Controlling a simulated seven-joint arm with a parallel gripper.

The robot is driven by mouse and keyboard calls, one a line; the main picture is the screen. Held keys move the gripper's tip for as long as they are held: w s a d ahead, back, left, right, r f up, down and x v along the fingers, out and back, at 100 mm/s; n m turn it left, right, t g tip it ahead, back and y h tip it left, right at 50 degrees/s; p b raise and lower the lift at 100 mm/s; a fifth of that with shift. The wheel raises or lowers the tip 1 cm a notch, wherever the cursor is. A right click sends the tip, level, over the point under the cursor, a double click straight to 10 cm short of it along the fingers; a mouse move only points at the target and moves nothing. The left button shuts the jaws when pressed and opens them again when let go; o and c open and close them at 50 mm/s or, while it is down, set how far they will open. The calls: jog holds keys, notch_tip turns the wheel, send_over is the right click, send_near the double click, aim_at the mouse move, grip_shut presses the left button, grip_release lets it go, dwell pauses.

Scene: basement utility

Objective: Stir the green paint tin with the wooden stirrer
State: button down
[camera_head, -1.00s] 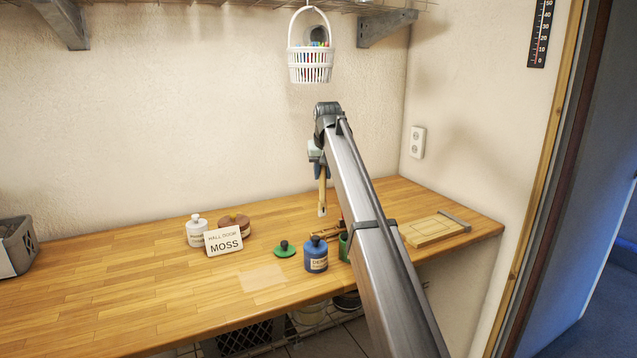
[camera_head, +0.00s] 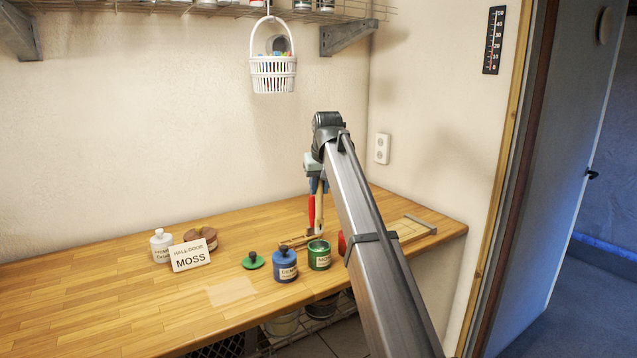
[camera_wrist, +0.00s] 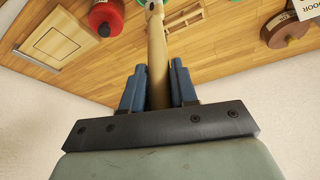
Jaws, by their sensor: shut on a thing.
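My gripper (camera_head: 317,178) is shut on the wooden stirrer (camera_head: 321,212), which hangs down nearly upright. In the wrist view the stirrer (camera_wrist: 157,50) stands between the two blue fingers (camera_wrist: 158,85). The green paint tin (camera_head: 319,257) stands open on the bench, with dark green paint showing inside. The stirrer's lower end appears just above or behind the tin's rim; I cannot tell which. A round green lid (camera_head: 253,262) with a dark knob lies left of the blue tin. A card (camera_head: 190,254) reads "HALL DOOR MOSS".
A lidded blue tin (camera_head: 286,268) stands close left of the green one. A red tin (camera_head: 342,244) is partly behind my arm. A narrow red upright shape (camera_head: 311,213) shows beside the stirrer. A wooden rack (camera_head: 294,241) lies behind. A white basket (camera_head: 273,74) hangs above.

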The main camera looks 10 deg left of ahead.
aim_at(320, 208)
jog(key=shift+f, duration=3.85)
